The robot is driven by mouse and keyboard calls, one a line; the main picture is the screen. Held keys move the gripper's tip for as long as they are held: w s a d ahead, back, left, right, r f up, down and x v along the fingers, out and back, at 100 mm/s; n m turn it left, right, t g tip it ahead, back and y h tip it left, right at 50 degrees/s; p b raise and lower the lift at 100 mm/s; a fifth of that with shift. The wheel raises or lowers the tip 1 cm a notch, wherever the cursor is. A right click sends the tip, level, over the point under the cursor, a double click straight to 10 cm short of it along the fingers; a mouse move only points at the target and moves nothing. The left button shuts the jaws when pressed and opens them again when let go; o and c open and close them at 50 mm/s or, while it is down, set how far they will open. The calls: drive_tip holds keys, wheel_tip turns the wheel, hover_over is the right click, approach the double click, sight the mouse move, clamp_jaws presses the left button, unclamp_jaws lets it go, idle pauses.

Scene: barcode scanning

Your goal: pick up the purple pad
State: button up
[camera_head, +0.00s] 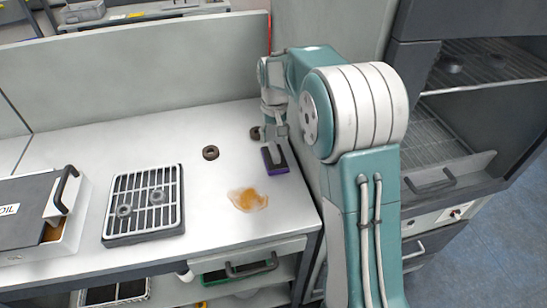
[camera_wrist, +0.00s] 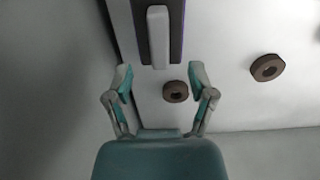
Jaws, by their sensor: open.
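The purple pad (camera_head: 284,166) is a dark block with purple edges on the white counter, below my gripper (camera_head: 274,125) in the head view. In the wrist view the pad (camera_wrist: 176,30) is at the top centre, with a light grey upright handle (camera_wrist: 158,38) along its middle. My gripper (camera_wrist: 161,78) is open there. Its two fingers are spread apart just below the end of the handle in the picture, and nothing is between them that I can see clearly held. In the head view my arm partly hides the pad's handle.
Two brown rings (camera_head: 210,152) lie near the pad; one shows in the wrist view between and beyond my fingers (camera_wrist: 175,91). An orange-brown stain (camera_head: 248,199) is on the counter. A grill rack (camera_head: 174,228) and lidded box (camera_head: 22,250) stand left. A wall rises behind.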

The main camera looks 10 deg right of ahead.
sight(274, 148)
drive_tip(key=shift+f, duration=2.8)
clamp_jaws()
